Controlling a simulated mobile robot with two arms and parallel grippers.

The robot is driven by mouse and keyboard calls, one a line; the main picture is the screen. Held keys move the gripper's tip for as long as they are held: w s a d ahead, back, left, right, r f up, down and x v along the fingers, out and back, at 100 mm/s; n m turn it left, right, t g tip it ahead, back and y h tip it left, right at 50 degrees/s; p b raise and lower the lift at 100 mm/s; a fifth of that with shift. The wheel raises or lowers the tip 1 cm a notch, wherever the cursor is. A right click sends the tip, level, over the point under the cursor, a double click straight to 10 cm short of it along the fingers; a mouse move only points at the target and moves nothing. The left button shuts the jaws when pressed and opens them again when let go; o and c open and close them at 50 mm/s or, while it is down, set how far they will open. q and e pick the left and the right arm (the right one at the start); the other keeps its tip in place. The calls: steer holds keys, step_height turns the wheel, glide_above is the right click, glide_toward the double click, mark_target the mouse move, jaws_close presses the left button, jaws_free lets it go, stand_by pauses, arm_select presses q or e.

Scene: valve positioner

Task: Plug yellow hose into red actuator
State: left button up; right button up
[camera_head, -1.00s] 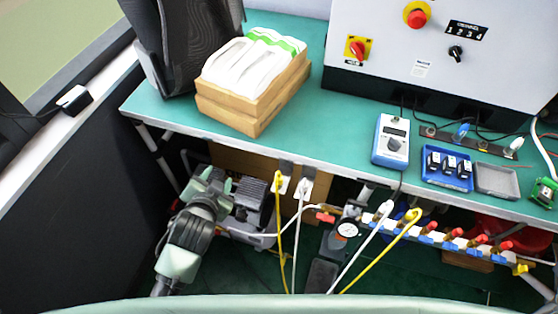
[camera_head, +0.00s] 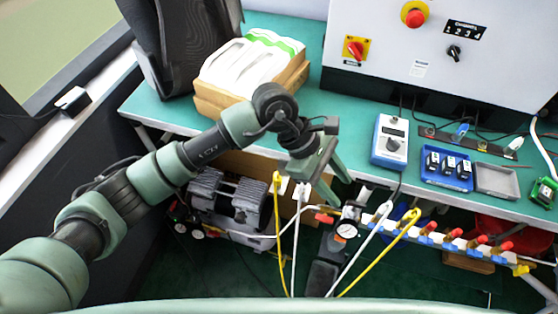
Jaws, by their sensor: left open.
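One yellow hose (camera_head: 278,235) hangs from a holder at the table's front edge and runs down. A second yellow hose (camera_head: 377,257) has its upper end at the manifold and slants down left. My left gripper (camera_head: 339,192) is open and empty, its fingers pointing down in front of the table edge, right of the hanging yellow hose and apart from it. A small red part (camera_head: 324,218) shows below the gripper beside a black gauge unit (camera_head: 345,232). A large red body (camera_head: 481,227) is partly hidden behind the manifold. I cannot tell which red part is the actuator. My right gripper is not in view.
White hoses (camera_head: 297,240) hang beside the yellow ones. A manifold with several red-handled valves (camera_head: 452,236) runs below the table (camera_head: 355,98). A compressor (camera_head: 230,197) stands under it.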

mark_target(279, 178)
arm_select(q)
steer(key=w+a+t+y, duration=0.1)
steer(key=w+a+y, duration=0.1)
steer(key=a, duration=0.2)
steer(key=w+a+f+m+y, duration=0.1)
steer(key=w+a+y, duration=0.1)
steer(key=a, duration=0.2)
steer(key=w+a+f+t+y, duration=0.1)
steer(key=w+a+y, duration=0.1)
steer(key=w+a, duration=0.1)
steer(key=shift+a+m+t+y, duration=0.3)
steer(key=shift+a+y, duration=0.1)
steer(key=shift+w+a+f, duration=0.1)
steer(key=shift+a+f, duration=0.15)
steer(key=shift+f+p, duration=0.5)
steer(key=shift+f, duration=3.1)
steer(key=shift+d, duration=0.1)
jaws_close()
